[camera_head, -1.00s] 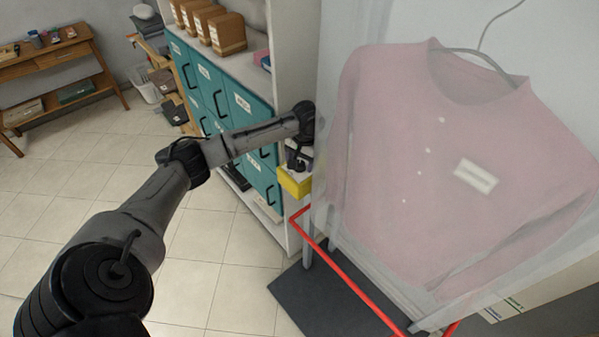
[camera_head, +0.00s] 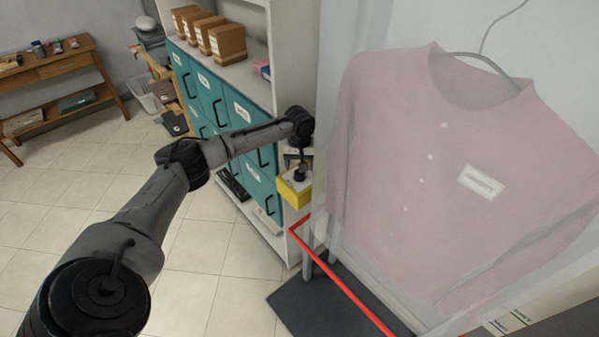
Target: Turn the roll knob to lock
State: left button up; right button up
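A yellow box (camera_head: 292,193) with a grey top is fixed beside the red rail, near the shelf unit's front corner. A small black knob-like part (camera_head: 300,173) stands on its top; I cannot tell for certain that it is the roll knob. My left arm reaches in from the lower left, and my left gripper (camera_head: 299,158) points down just above this part. The gripper is small and dark here, so its finger opening and any contact are unclear. My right gripper is not in view.
A pink sweater (camera_head: 440,170) under clear plastic hangs on a hanger close at the right. A red rail (camera_head: 345,285) runs below it, over a dark mat (camera_head: 310,305). Teal drawers (camera_head: 215,105) stand behind my arm. The tiled floor at left is open.

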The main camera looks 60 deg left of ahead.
aim_at(299, 175)
pick_arm(q)
jog(key=shift+f, duration=2.1)
